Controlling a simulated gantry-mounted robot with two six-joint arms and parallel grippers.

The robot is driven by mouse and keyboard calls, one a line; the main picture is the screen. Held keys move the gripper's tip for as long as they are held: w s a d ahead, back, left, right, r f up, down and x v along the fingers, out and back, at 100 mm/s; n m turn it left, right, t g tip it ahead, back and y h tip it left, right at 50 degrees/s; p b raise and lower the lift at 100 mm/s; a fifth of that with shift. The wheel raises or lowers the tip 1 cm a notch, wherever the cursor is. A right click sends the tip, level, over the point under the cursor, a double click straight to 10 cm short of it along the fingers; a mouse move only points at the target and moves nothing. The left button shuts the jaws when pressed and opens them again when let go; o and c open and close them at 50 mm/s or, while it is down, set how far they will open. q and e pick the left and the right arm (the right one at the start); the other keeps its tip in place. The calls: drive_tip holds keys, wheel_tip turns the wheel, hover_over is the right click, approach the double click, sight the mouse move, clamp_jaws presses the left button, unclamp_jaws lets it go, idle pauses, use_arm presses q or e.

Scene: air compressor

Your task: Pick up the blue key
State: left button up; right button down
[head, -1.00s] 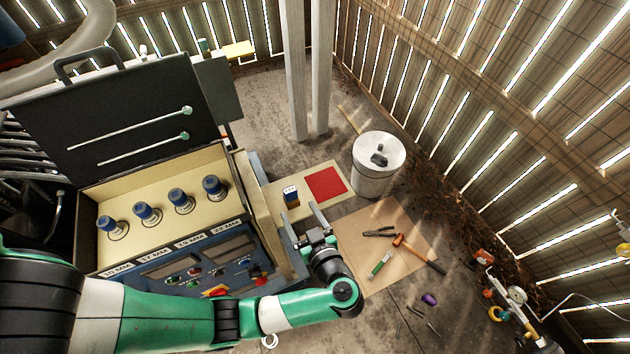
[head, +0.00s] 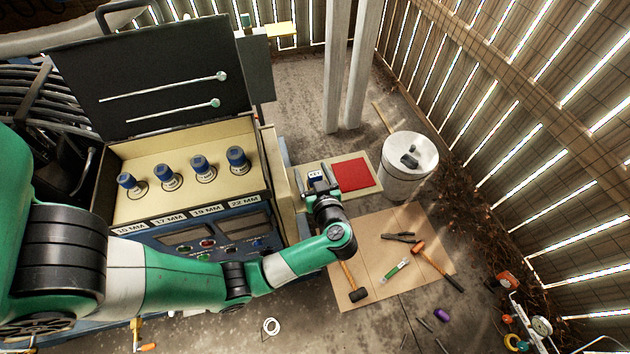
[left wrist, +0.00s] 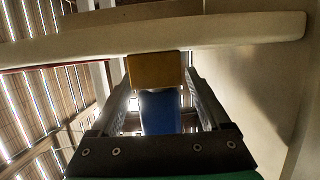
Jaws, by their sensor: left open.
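The blue key (head: 315,175), a small blue block with a white label on top, stands on the pale board with the red square (head: 351,173). My left gripper (head: 313,178) is open, with its fingers on either side of the key in the head view. In the left wrist view, the key (left wrist: 158,112) shows as a blue body with a tan-yellow end, between the two spread fingers (left wrist: 160,100). I cannot tell whether the fingers touch it. My right gripper is not in view.
The machine panel with blue-capped sockets (head: 203,170) and an open black lid (head: 160,85) stands left of the key. A white bucket (head: 407,175) stands to the right. Pliers, hammers (head: 440,268) and a green-handled tool lie on a brown sheet (head: 375,285) nearer me.

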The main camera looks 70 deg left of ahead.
use_arm(q)
clamp_jaws()
idle(0.4)
